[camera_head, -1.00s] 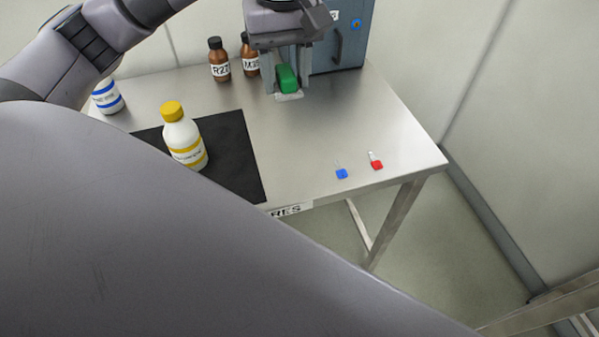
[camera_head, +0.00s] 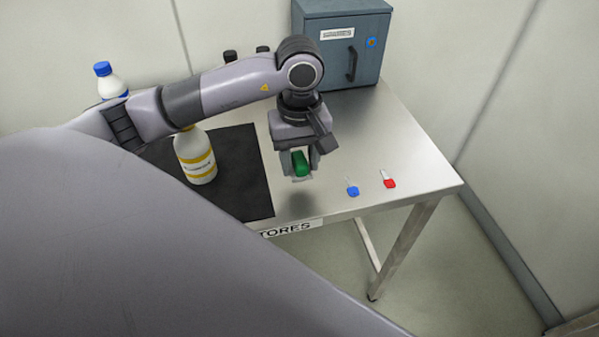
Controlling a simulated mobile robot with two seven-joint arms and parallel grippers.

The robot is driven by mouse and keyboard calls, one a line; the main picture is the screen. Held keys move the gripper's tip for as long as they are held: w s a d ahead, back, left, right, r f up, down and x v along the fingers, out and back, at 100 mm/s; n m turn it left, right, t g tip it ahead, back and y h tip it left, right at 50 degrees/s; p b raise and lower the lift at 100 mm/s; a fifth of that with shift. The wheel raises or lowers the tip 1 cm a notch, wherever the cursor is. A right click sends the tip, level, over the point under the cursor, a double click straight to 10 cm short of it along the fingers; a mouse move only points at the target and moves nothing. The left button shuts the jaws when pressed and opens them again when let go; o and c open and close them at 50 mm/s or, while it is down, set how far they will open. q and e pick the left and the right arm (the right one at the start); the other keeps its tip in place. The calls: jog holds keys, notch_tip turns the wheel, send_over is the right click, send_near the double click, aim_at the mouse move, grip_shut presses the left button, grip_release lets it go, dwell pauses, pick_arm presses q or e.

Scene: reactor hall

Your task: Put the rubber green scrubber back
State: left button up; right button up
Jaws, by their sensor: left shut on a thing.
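The green scrubber (camera_head: 301,163) is a small green block with a pale underside. My left gripper (camera_head: 300,166) is shut on it and points downward. It holds the scrubber above the steel table, between the black mat and the small blue-tagged item, with a shadow on the table below. My right gripper is not in view.
A white bottle with yellow bands (camera_head: 196,158) stands on the black mat (camera_head: 240,185). A blue-capped white bottle (camera_head: 110,82) and two dark-capped bottles, mostly hidden by my arm, stand behind. A grey cabinet (camera_head: 343,45) is at the back. Blue (camera_head: 352,191) and red (camera_head: 389,183) tagged items lie at the right of the steel table (camera_head: 415,150).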

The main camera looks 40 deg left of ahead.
aim_at(300, 174)
pick_arm(q)
notch_tip(300, 174, down, 4)
jog(key=shift+f, duration=0.1)
jog(key=shift+f+b, duration=0.2)
jog(key=shift+b, duration=0.1)
jog(key=o, duration=0.9)
jog(key=shift+r, duration=0.1)
jog(key=shift+o, duration=0.2)
jog(key=shift+r+p, duration=0.25)
jog(key=shift+p, duration=0.15)
notch_tip(300, 174, up, 12)
jog(key=shift+f+b, duration=0.1)
jog(key=shift+b, duration=0.2)
